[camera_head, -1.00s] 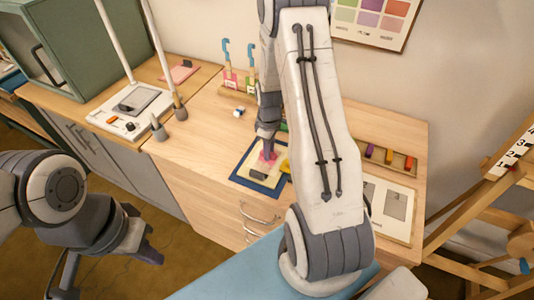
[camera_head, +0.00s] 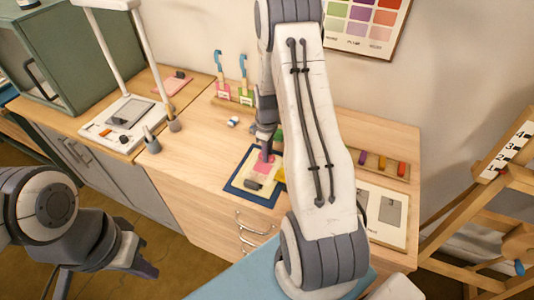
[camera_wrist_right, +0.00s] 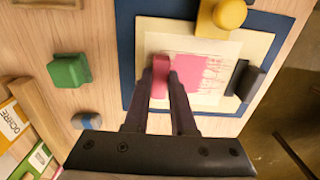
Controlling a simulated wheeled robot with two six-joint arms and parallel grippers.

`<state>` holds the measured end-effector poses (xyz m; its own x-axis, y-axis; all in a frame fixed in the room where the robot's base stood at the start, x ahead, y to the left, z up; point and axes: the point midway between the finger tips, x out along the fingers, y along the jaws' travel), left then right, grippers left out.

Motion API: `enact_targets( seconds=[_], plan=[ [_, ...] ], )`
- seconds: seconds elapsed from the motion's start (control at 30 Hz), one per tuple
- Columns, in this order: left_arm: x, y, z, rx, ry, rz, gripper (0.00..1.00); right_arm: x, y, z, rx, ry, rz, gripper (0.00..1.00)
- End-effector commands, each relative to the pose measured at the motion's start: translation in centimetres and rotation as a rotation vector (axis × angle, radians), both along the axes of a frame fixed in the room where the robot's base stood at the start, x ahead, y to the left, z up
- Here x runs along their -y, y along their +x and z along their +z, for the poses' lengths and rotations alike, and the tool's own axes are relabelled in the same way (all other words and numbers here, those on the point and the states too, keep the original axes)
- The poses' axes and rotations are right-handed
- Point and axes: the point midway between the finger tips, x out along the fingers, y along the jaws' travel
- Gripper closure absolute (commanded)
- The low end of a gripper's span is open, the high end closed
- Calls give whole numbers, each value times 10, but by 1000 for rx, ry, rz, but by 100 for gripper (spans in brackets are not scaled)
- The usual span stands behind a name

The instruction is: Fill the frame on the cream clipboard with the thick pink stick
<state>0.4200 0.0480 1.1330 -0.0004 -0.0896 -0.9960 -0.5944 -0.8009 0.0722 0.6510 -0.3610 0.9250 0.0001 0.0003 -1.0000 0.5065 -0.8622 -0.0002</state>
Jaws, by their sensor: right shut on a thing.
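The cream clipboard (camera_wrist_right: 257,47), with a dark clip (camera_wrist_right: 247,80) at one edge, lies on a navy mat (camera_wrist_right: 130,60). A pink patch (camera_wrist_right: 207,68) shows on its sheet in the right wrist view, solid in one part and streaky towards the clip. My right gripper (camera_wrist_right: 163,82) is shut on the thick pink stick (camera_wrist_right: 160,74), whose end is at the patch's left edge; whether it touches the sheet I cannot tell. In the head view the patch (camera_head: 264,166) is partly behind my right gripper. My left gripper (camera_head: 148,257) is open and empty, off the table's front.
A yellow knobbed block (camera_wrist_right: 228,15) stands at the mat's edge, and a green block (camera_wrist_right: 69,70) beside the mat. A rack with colored blocks (camera_head: 383,163) and a card with grey rectangles (camera_head: 385,212) lie to the right. A white press-like device (camera_head: 118,122) stands left.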

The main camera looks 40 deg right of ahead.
Motion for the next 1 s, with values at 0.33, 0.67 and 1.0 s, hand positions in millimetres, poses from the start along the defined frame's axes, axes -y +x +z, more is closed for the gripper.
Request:
enact_targets(
  seconds=[0.33, 0.67, 1.0],
  plan=[
    [0, 0, 26, 0, 0, 0, 100, 0, 0, 32, 0, 0, 0, 100],
    [0, 0, 52, 0, 0, 0, 100, 0, 0, 65, 1, 0, 0, 100],
    [0, 0, 55, 0, 0, 0, 100, 0, 0, 70, 0, 0, 0, 100]
  ],
)
